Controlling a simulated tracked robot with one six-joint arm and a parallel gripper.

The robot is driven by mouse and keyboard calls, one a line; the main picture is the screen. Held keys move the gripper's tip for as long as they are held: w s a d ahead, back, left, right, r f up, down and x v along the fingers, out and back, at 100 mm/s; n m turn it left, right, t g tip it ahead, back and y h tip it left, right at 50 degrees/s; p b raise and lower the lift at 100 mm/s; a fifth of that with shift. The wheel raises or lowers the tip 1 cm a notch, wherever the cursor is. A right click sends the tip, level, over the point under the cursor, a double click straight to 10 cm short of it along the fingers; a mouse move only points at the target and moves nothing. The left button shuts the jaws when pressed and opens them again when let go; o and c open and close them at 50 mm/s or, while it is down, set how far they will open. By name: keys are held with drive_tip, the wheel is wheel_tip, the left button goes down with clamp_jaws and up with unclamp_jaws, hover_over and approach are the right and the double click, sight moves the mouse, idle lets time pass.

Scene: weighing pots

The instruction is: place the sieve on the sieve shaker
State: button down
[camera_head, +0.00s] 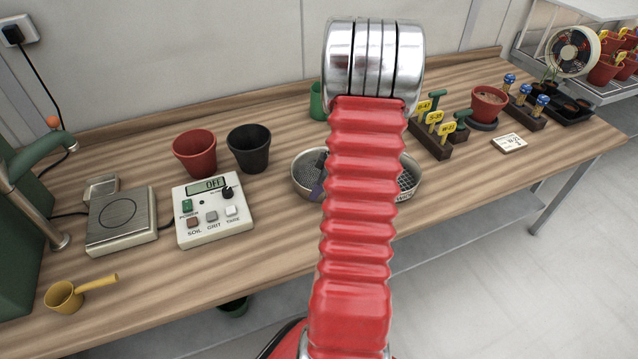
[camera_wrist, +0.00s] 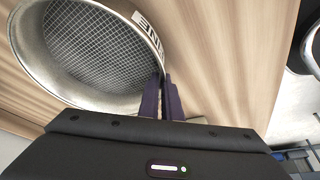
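In the wrist view a round metal sieve (camera_wrist: 97,45) with wire mesh fills the upper left, with lettering on its wall. My gripper (camera_wrist: 163,88) has its two purple fingers close together at the sieve's rim, one on each side, and looks shut on it. In the head view my red arm covers the middle. Metal rims show on its left (camera_head: 301,186) and right (camera_head: 413,176); I cannot tell whether they belong to one sieve or two. A purple finger shows at the left rim. Whether the sieve is lifted is unclear.
A scale plate (camera_head: 120,222) and control box (camera_head: 212,210) reading OFF stand left. A red pot (camera_head: 195,155) and black pot (camera_head: 249,150) stand behind. A yellow scoop (camera_head: 64,296) lies front left. Tagged blocks (camera_head: 432,143) stand right. The front right bench is clear.

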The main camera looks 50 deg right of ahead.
drive_tip(key=shift+r, duration=0.1)
wheel_tip(320, 180, up, 10)
drive_tip(key=shift+f, duration=0.1)
idle(0.3)
drive_tip(key=shift+s, duration=0.2)
idle(0.7)
